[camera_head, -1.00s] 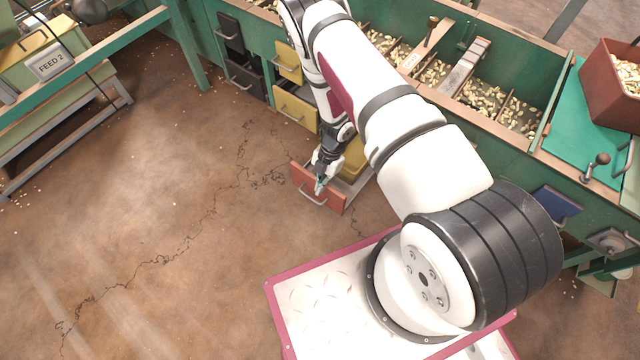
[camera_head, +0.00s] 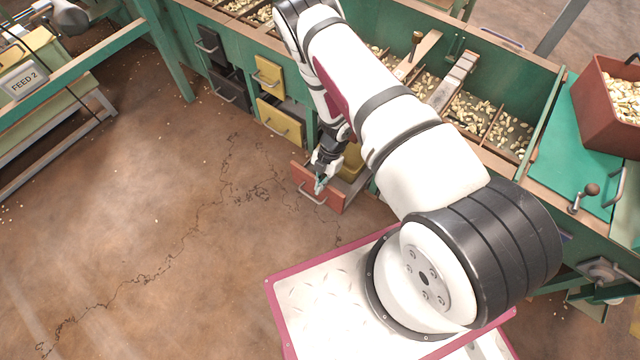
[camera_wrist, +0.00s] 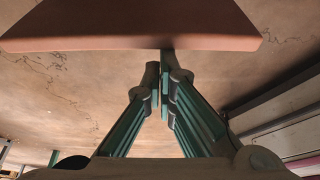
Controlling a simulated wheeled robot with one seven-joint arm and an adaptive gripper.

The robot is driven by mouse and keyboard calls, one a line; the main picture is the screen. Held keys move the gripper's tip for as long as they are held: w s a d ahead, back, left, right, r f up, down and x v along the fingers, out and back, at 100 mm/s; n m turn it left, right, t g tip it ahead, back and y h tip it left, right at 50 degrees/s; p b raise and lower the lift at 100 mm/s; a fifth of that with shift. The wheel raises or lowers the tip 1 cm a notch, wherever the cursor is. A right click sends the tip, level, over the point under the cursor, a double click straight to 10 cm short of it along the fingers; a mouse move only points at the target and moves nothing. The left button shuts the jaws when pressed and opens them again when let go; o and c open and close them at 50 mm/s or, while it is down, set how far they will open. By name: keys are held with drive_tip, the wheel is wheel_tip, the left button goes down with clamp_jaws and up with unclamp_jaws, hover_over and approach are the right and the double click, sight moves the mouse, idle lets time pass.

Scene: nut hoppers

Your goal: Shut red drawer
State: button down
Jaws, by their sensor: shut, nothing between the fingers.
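The red drawer (camera_head: 326,196) stands pulled out from the green hopper bench, low down, with a pale bar handle on its front. My gripper (camera_head: 319,186) is shut and empty, at the top of the drawer's front panel. In the wrist view the red panel (camera_wrist: 130,28) spans the top of the picture, and my gripper's closed fingertips (camera_wrist: 164,72) reach to its lower edge. I cannot tell whether they touch it. My arm hides part of the drawer and the bench face behind it.
Yellow drawers (camera_head: 281,120) and dark drawers (camera_head: 229,88) line the bench to the left, some of them partly open. A red-brown bin of nuts (camera_head: 608,105) sits on the green top at right. The brown floor (camera_head: 150,200) in front is clear.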

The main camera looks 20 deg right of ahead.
drive_tip(key=s+a, duration=0.2)
drive_tip(key=a, duration=0.2)
drive_tip(key=p+v, duration=0.4)
drive_tip(key=v, duration=0.6)
drive_tip(key=shift+d+p, duration=0.3)
drive_tip(key=shift+p, duration=0.05)
